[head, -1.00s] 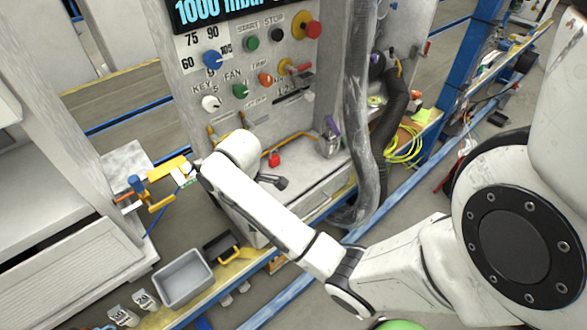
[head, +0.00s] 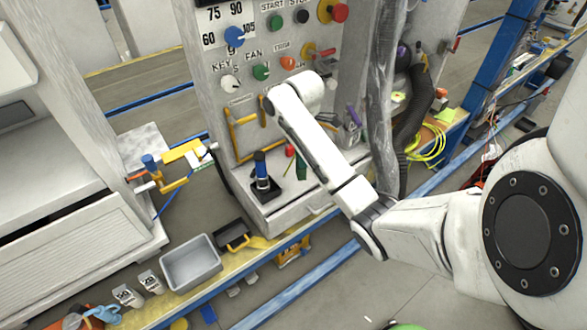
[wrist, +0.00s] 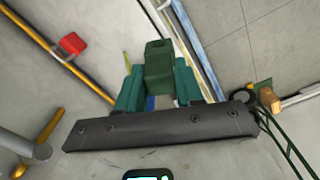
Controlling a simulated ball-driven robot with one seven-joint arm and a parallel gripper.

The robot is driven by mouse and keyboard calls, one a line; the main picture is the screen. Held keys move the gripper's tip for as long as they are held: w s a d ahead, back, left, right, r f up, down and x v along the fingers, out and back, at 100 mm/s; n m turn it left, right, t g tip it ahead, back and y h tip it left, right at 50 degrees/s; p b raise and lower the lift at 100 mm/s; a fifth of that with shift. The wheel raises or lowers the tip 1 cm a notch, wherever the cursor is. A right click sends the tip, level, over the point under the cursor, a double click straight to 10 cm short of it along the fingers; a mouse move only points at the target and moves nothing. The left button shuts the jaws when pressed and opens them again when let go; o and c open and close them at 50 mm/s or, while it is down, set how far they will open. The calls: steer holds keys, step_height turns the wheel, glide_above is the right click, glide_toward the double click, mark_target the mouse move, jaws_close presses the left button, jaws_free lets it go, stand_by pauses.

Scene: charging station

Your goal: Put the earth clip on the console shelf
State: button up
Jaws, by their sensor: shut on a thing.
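My gripper (wrist: 158,88) shows in the wrist view as a dark bar with two teal fingers. It is shut on a dark green block-shaped piece, which I take to be the earth clip (wrist: 159,66). The clip's lower part is hidden between the fingers. In the head view my white arm hides most of the gripper, and a small green part (head: 301,166) shows just left of the forearm. It appears over the pale console shelf (head: 283,205); I cannot tell whether it touches.
A yellow pipe (head: 243,135) and a red tag (wrist: 72,44) are close by. Thick hoses (head: 385,100) hang at right. A grey bin (head: 190,263) stands lower left.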

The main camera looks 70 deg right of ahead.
steer(key=shift+w+d+f+b, duration=0.55)
steer(key=shift+w+d+f, duration=0.3)
steer(key=shift+f, duration=0.8)
steer(key=shift+w+d+f+b, duration=0.55)
steer(key=shift+w+d+f, duration=0.3)
steer(key=shift+f, duration=0.85)
steer(key=shift+w+d+f+b, duration=0.55)
steer(key=shift+w+d+f, duration=0.3)
steer(key=shift+f, duration=0.8)
steer(key=shift+f, duration=0.15)
steer(key=o, duration=1.1)
step_height(320, 180, up, 12)
steer(key=shift+r+p, duration=0.2)
steer(key=shift+p, duration=0.35)
